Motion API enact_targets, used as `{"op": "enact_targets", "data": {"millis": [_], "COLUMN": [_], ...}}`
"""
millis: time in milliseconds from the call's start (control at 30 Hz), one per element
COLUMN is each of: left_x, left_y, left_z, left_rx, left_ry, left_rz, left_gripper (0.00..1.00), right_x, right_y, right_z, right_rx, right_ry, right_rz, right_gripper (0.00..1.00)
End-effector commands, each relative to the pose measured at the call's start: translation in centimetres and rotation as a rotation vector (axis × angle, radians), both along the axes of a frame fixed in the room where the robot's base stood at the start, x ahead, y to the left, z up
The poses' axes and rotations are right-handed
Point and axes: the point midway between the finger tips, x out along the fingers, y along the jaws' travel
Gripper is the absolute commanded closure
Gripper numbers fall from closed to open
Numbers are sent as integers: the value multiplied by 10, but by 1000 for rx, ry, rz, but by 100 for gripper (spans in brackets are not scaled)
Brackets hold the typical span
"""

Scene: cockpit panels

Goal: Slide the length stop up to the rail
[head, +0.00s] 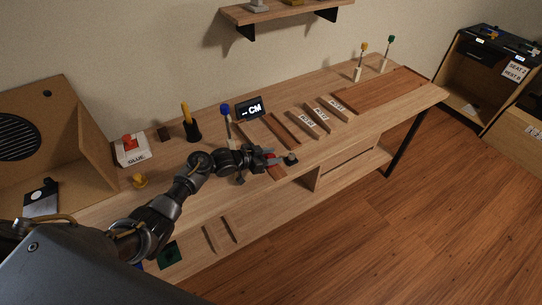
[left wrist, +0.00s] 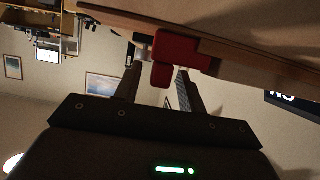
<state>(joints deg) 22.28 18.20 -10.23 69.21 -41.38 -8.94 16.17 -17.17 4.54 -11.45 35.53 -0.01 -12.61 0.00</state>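The length stop appears to be the small red piece (head: 271,156) on the bench near its front edge, beside the tip of my left gripper (head: 266,160). In the left wrist view a red block (left wrist: 178,52) has a tab that sits between the two fingers of the left gripper (left wrist: 158,82). The fingers are apart, with gaps showing beside the tab, so the gripper looks open around it. A wooden strip (head: 276,173) lies next to the gripper at the bench edge; I cannot tell whether it is the rail. My right gripper is not in view.
A display reading "-CM" (head: 249,108) stands behind the gripper, near a blue-topped stick (head: 226,112). A dark round knob (head: 291,158) is just right of the red piece. Labelled wooden strips (head: 318,115) lie to the right. A GLUE box (head: 132,149) is left.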

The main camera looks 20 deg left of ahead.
Motion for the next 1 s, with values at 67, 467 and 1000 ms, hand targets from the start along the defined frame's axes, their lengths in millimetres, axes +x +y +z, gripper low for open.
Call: {"op": "enact_targets", "data": {"millis": [67, 467, 1000], "left_x": [0, -21, -75], "left_y": [0, 18, 65], "left_z": [0, 10, 40], "left_rx": [0, 3, 0], "left_ry": [0, -3, 0], "left_rz": [1, 0, 1], "left_gripper": [60, 60, 60], "right_x": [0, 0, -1], "right_y": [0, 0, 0], "right_z": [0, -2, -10], "right_rx": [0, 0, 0], "right_ry": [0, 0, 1], "right_rz": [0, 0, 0], "right_gripper": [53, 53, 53]}}
